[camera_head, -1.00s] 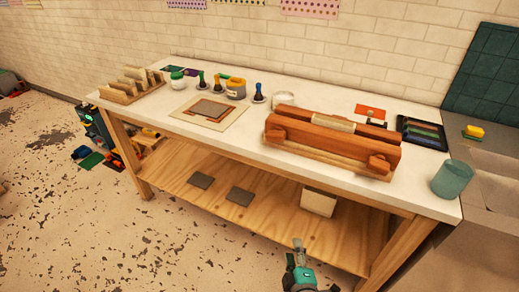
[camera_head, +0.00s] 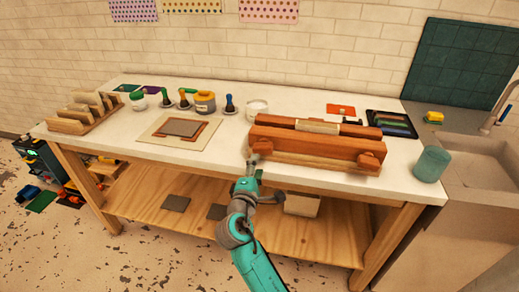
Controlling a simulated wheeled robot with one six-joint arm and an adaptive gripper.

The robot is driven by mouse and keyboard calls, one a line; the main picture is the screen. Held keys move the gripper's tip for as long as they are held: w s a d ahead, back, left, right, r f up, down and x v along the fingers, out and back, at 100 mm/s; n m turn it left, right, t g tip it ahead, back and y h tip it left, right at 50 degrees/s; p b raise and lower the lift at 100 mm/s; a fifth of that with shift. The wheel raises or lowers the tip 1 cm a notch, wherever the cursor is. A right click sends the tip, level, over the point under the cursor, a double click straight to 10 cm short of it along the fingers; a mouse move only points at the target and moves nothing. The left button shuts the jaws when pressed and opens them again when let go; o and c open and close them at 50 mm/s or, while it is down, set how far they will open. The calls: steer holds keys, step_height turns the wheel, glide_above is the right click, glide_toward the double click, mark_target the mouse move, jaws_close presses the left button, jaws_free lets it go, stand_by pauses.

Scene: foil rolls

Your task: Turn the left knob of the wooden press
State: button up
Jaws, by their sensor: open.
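The wooden press (camera_head: 315,142) is a long reddish-brown block with a pale base, lying on the right half of the white worktop. Its left knob (camera_head: 262,147) is at the front left end and its right knob (camera_head: 370,160) at the front right end. My gripper (camera_head: 254,164) is open and just in front of and below the left knob, by the table's front edge. It holds nothing visible. Whether a fingertip touches the knob cannot be told at this size.
The white-topped table (camera_head: 110,140) has a plywood lower shelf (camera_head: 150,205). A board with a grey plate (camera_head: 180,128) lies left of the press, with several bottles behind. A teal cup (camera_head: 432,163) stands at the right corner beside a sink (camera_head: 480,165).

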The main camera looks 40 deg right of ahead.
mark_target(262, 152)
steer(key=x, duration=0.9)
jaws_close()
